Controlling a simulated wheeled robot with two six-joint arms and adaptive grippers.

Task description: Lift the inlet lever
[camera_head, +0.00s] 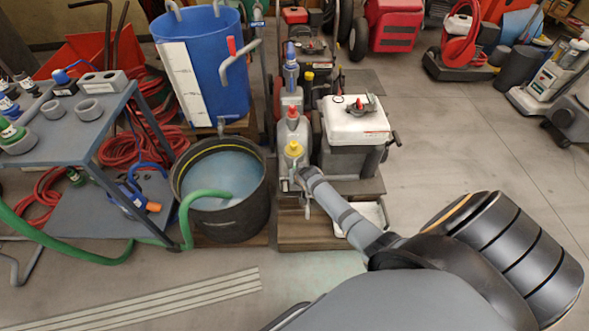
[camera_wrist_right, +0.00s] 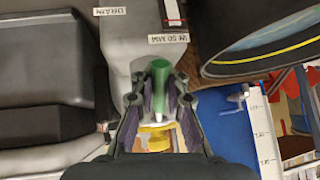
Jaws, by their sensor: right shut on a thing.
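In the right wrist view a short green lever (camera_wrist_right: 159,85) stands between the two fingers of my right gripper (camera_wrist_right: 157,100). The fingers are closed on it from both sides. A label (camera_wrist_right: 168,38) that seems to begin with "IN" is on the grey body (camera_wrist_right: 138,50) just above the lever. The lever is hidden there. My left gripper is not in view.
A "DRAIN" label (camera_wrist_right: 110,11) is on the same grey body. A black tub (camera_head: 222,225) of water with a green hose (camera_head: 110,258) stands left of the unit. A blue barrel (camera_head: 215,75) is behind it. Open floor (camera_head: 470,130) lies to the right.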

